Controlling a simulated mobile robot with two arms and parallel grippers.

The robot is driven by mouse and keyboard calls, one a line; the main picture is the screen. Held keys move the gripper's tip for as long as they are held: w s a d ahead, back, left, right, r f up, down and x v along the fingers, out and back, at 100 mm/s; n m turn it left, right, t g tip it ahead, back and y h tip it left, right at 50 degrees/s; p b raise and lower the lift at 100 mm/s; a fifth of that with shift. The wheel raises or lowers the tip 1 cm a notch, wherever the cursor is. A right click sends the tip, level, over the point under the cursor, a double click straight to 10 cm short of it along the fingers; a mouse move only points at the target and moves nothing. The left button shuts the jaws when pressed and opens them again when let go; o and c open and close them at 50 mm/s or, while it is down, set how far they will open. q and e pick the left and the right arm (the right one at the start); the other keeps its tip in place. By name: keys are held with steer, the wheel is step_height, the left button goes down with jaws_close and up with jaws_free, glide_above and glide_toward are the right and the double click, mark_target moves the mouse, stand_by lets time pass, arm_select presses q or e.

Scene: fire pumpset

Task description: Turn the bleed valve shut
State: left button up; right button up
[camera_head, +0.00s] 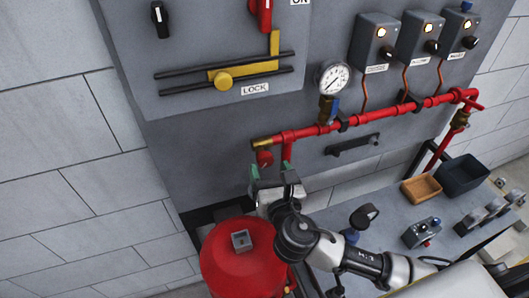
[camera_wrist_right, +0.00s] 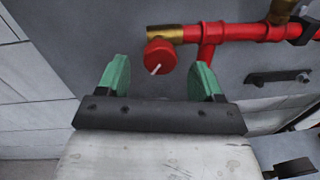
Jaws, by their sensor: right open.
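The bleed valve is a round red knob (camera_head: 265,158) below the brass left end of the red pipe in the head view. In the right wrist view the red knob (camera_wrist_right: 160,57) carries a pale pointer line slanting down and left. My right gripper (camera_head: 271,172) is open just below the knob. In the wrist view its two green fingers (camera_wrist_right: 159,78) stand apart to the left and right of the knob, with nothing held between them. I cannot tell how far the knob is from the fingertips in depth. My left gripper does not show.
The red pipe (camera_head: 365,113) runs right along the grey panel, with a pressure gauge (camera_head: 332,77) on it. A black bar handle (camera_head: 353,145) is right of the knob. A red tank (camera_head: 243,262) stands below my gripper. An orange tray (camera_head: 421,188) and dark bin (camera_head: 462,175) sit at right.

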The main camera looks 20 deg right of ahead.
mark_target(266, 162)
steer(key=w, duration=0.3)
steer(key=shift+w+p, duration=0.15)
steer(key=shift+p, duration=0.15)
steer(key=shift+w+d, duration=0.1)
steer(key=shift+w, duration=0.6)
steer(key=shift+f, duration=0.1)
steer(key=shift+c, duration=0.4)
steer(key=c, duration=0.8)
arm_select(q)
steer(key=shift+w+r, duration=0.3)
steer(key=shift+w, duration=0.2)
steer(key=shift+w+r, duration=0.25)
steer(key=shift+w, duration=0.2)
arm_select(e)
steer(key=shift+c, duration=0.2)
